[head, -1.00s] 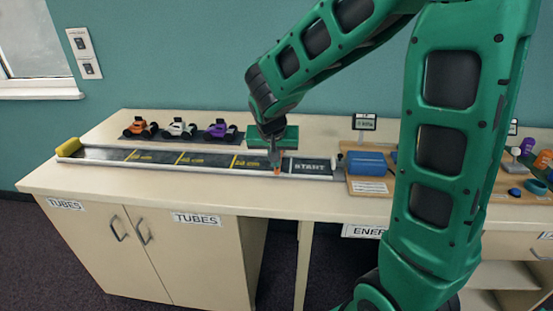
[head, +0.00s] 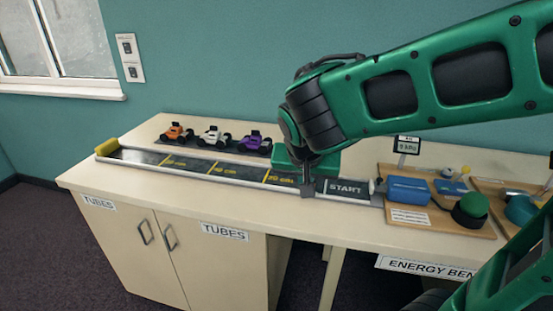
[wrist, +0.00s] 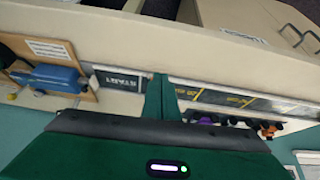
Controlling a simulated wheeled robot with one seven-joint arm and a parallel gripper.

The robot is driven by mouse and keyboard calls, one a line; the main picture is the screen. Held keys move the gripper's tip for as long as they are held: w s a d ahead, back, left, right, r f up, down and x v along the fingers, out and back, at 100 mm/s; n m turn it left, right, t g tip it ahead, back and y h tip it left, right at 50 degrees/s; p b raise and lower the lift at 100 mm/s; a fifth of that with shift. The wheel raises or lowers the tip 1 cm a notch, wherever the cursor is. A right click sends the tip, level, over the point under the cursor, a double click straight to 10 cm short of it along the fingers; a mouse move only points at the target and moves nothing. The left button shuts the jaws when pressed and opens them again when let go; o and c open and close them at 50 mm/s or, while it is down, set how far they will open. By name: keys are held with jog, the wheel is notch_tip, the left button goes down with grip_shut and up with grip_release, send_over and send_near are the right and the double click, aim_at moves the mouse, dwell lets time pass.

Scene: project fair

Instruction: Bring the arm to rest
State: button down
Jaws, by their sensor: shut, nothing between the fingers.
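My arm, green with dark panels, reaches in from the right in the head view. My gripper (head: 307,188) points down at the START end of the dark track (head: 225,172). Its fingers are shut with nothing between them, and they also show together in the wrist view (wrist: 160,88). In the head view the fingers overlap the track's near edge; whether they touch it I cannot tell.
Orange (head: 176,133), white (head: 213,136) and purple (head: 252,142) cars stand behind the track. A wooden board (head: 440,221) with a blue block (head: 409,190) and a green-topped knob (head: 471,208) lies at right. The bench front (head: 170,207) is clear.

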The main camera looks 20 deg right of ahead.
jog(key=s+d+f+g+y, duration=0.3)
jog(key=s+d+g, duration=0.2)
jog(key=s+d, duration=1.2)
jog(key=s, duration=0.3)
jog(key=shift+s+m, duration=0.2)
jog(key=shift+m, duration=0.1)
jog(key=shift+a, duration=0.1)
